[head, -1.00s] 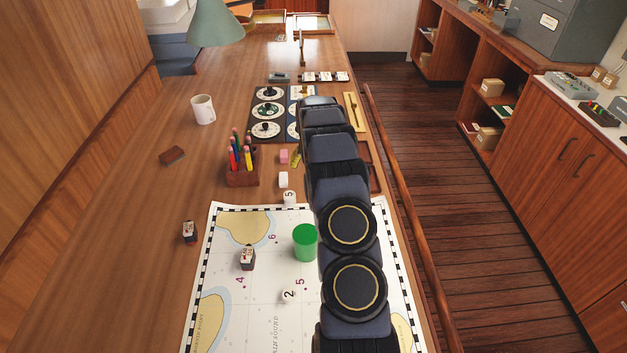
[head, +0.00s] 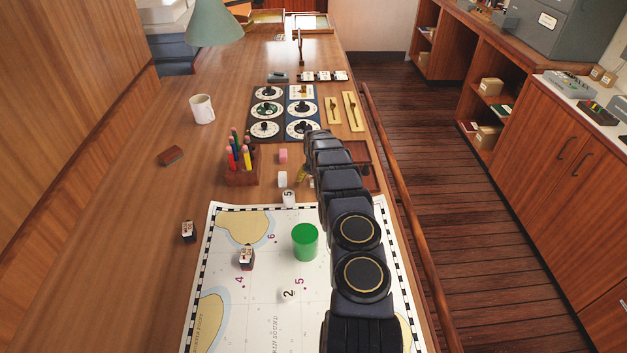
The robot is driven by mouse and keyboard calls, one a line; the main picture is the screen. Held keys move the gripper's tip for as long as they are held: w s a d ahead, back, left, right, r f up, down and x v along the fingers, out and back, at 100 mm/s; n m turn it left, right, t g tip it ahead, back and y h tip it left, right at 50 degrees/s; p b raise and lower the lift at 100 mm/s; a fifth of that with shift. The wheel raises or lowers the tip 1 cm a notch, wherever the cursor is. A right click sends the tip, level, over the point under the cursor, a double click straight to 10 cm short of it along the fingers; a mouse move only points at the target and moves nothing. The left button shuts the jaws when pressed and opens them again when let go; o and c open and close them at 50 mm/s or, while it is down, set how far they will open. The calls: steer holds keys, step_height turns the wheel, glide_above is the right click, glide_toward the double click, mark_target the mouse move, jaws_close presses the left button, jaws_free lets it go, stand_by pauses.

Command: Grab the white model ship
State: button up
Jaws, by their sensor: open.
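Two small model ships show in the head view. One (head: 246,259) stands on the chart, left of the green cylinder, and has a dark hull with a white and red top. The other (head: 188,231) stands on the bare wood left of the chart and is also dark with a pale top. I cannot tell a mostly white ship at this size. My arm runs up the right side of the chart, and its far end is over the desk beside the dial panel.
The green cylinder (head: 305,242) stands on the chart (head: 262,325). White blocks (head: 289,198), a pencil holder (head: 242,170), a mug (head: 202,109) and a dark red block (head: 171,156) stand around it. The desk's left side is mostly clear.

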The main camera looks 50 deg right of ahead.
steer(key=shift+f, duration=0.1)
jaws_close()
stand_by(0.4)
